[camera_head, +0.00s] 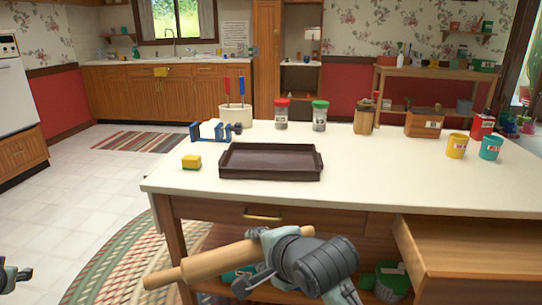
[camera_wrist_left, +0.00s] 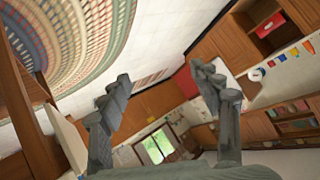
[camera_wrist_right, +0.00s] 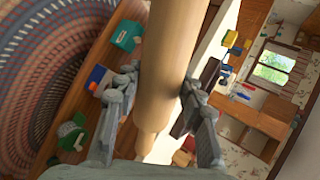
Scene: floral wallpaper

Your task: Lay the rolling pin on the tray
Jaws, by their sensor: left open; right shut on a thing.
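The wooden rolling pin (camera_head: 222,260) is held by my right gripper (camera_head: 262,262) in front of the table, roughly level and slanting up to the right. In the right wrist view the rolling pin (camera_wrist_right: 168,60) lies between the two fingers of that gripper (camera_wrist_right: 155,105). The dark brown tray (camera_head: 270,162) lies flat and empty on the white tabletop, beyond the rolling pin. My left gripper (camera_wrist_left: 165,100) is open and empty in its wrist view. Only a bit of it shows at the lower left edge of the head view.
Jars (camera_head: 319,116), a canister (camera_head: 364,120) and paint cans (camera_head: 456,146) stand behind and right. An open drawer (camera_head: 470,247) juts out at the right front.

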